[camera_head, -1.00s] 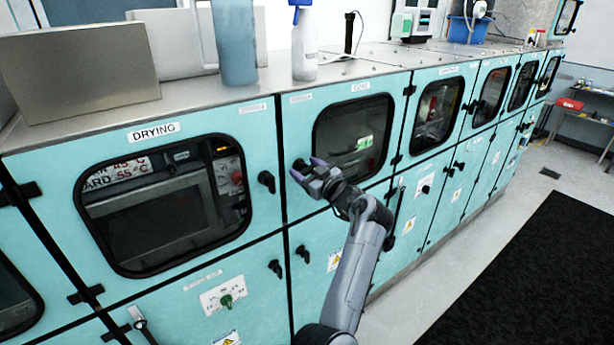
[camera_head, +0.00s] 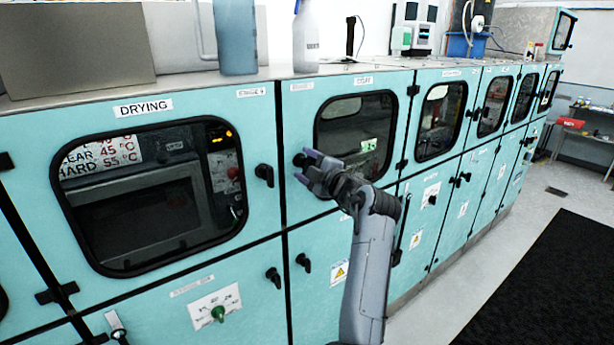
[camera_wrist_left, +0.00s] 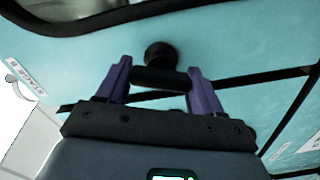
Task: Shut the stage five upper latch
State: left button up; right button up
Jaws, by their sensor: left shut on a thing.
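The upper latch (camera_head: 299,160) is a black knob with a short handle on the teal door (camera_head: 297,117) labelled COAT, left of its window. In the left wrist view the latch's round base (camera_wrist_left: 160,54) and bar-like handle (camera_wrist_left: 160,79) show between the purple fingers. My left gripper (camera_head: 305,167) is shut on the handle, one finger at each end; it also shows in the left wrist view (camera_wrist_left: 160,75). In the head view the gripper partly covers the latch. My right gripper is not in view.
The DRYING door (camera_head: 252,130) with its own black latch (camera_head: 265,174) is to the left. A lower latch (camera_head: 303,262) sits below on the cabinet. A blue container (camera_head: 235,38) and a spray bottle (camera_head: 306,42) stand on top. A black mat (camera_head: 530,280) lies on the floor.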

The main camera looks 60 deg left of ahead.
pick_arm(q)
jog(key=n+b, duration=0.2)
jog(key=n, duration=0.1)
jog(key=shift+f, duration=0.25)
jog(key=shift+r+n+b, duration=0.1)
jog(key=shift+n+b, duration=0.55)
jog(key=shift+n, duration=0.15)
jog(key=o, duration=1)
jog(key=shift+c, duration=0.2)
jog(key=shift+d, duration=0.1)
jog(key=d, duration=1)
jog(key=shift+w+d, duration=0.3)
jog(key=shift+w, duration=0.05)
